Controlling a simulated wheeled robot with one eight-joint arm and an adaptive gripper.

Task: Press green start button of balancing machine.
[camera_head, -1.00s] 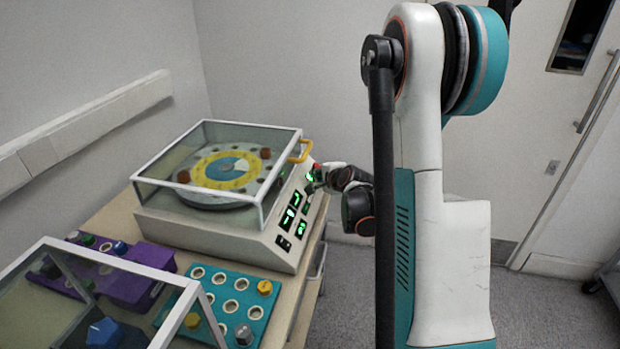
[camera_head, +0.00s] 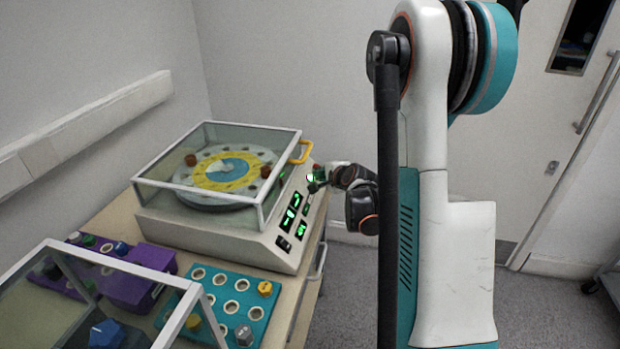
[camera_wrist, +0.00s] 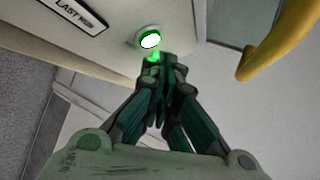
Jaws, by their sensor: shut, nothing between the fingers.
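The balancing machine (camera_head: 205,232) stands on the bench with its clear cover down over a disc (camera_head: 228,170) that carries a yellow ring and two brown blocks. Its round start button (camera_head: 310,177) is on the sloped front panel. In the wrist view the button (camera_wrist: 150,40) glows white with a green rim. My gripper (camera_head: 316,187) is beside the button, shut and empty. In the wrist view the closed fingertips (camera_wrist: 160,62) are just below the button, lit green. I cannot tell whether they touch it.
A yellow handle (camera_head: 301,152) sticks out from the cover near my gripper. Green displays (camera_head: 290,217) line the panel. A teal tray (camera_head: 228,283) with several round sockets, a purple rack (camera_head: 140,289) and a clear-sided case (camera_head: 60,250) are in front of the machine.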

